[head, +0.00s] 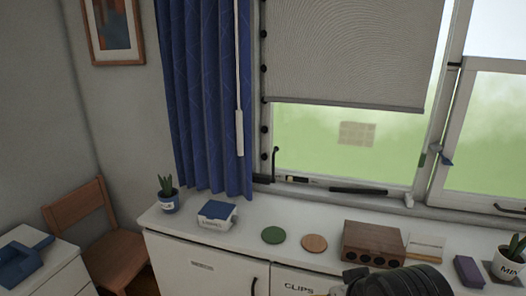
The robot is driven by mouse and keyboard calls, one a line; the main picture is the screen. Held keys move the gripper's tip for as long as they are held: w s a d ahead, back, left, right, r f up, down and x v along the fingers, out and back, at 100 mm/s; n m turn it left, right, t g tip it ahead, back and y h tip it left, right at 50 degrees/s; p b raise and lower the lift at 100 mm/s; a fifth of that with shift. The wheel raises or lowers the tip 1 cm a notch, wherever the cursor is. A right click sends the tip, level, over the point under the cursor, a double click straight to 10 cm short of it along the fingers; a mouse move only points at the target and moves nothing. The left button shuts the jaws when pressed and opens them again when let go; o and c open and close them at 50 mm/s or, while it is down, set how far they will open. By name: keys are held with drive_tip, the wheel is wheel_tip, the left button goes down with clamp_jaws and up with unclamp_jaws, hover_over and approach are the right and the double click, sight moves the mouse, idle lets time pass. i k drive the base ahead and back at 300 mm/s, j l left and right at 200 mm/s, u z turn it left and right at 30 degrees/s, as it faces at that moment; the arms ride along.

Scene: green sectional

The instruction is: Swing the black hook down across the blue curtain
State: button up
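The blue curtain (205,100) hangs gathered at the left side of the window, its lower edge close to the white counter. A thin black hook (274,165) stands upright at the window's lower left corner, just right of the curtain and apart from it. Its curved end is at the top. My gripper (358,279) is a dark shape at the bottom edge, in front of the counter and well below and right of the hook. Its fingers cannot be made out clearly, and nothing held shows.
The white counter (330,218) bears a potted plant (168,202), a blue-topped box (216,213), green and tan discs, and a brown block with holes (373,243). A white wand (239,130) hangs before the curtain. A grey blind (350,50) covers the upper window.

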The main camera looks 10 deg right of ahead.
sight(276, 149)
drive_tip(key=i+j+z, duration=0.1)
drive_tip(key=i+j, duration=0.2)
drive_tip(key=i+j+z, duration=0.15)
drive_tip(key=i+j, duration=0.15)
drive_tip(key=i, duration=0.25)
